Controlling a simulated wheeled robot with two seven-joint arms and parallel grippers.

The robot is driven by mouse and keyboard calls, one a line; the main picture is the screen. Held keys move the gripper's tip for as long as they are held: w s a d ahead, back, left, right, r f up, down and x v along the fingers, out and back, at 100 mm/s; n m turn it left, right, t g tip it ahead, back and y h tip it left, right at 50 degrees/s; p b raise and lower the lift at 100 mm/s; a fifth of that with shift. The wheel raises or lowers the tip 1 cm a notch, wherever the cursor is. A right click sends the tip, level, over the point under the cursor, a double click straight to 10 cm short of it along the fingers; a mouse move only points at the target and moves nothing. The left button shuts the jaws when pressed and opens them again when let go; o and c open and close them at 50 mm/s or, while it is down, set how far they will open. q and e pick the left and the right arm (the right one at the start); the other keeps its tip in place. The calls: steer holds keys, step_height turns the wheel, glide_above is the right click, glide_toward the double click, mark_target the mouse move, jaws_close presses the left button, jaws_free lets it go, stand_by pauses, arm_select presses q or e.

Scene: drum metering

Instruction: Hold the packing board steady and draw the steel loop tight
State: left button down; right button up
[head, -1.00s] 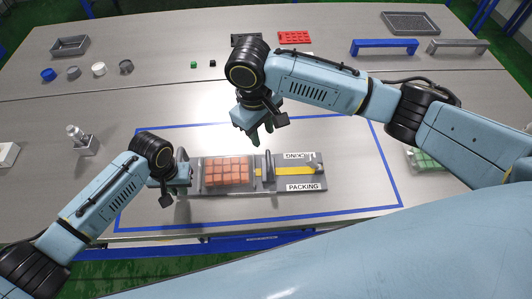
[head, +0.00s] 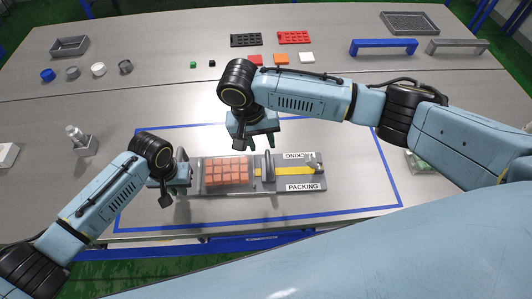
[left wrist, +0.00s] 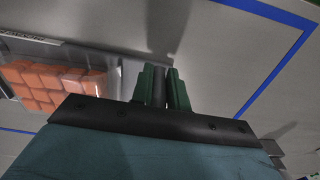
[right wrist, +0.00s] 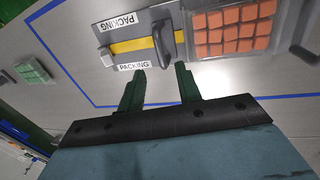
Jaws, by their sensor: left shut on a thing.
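The grey packing board (head: 282,184) lies lengthwise inside the blue outline, with two PACKING labels and a yellow strip (head: 295,171) along its right half. An upright dark grey steel loop (head: 268,168) stands across the strip near mid-board; it also shows in the right wrist view (right wrist: 163,43). A clear tray of orange blocks (head: 226,171) sits left of it. My left gripper (head: 182,176) is shut on a grey upright piece at the board's left end, seen between its fingers in the left wrist view (left wrist: 159,88). My right gripper (head: 261,143) is open and empty, just beyond the board's far edge, apart from the loop.
A small metal fitting (head: 313,162) stands at the board's right end. Green blocks (head: 422,161) lie at the right, partly behind my right arm. A metal stand (head: 84,143) is at the left. Coloured squares and trays line the back. The table between is clear.

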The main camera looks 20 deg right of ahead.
mark_target(268, 159)
steer(key=f, duration=0.4)
steer(key=d+f, duration=0.1)
steer(key=f, duration=0.1)
steer(key=shift+s+d+f, duration=0.1)
steer(key=shift+s+f, duration=0.05)
steer(key=shift+f, duration=0.1)
jaws_close()
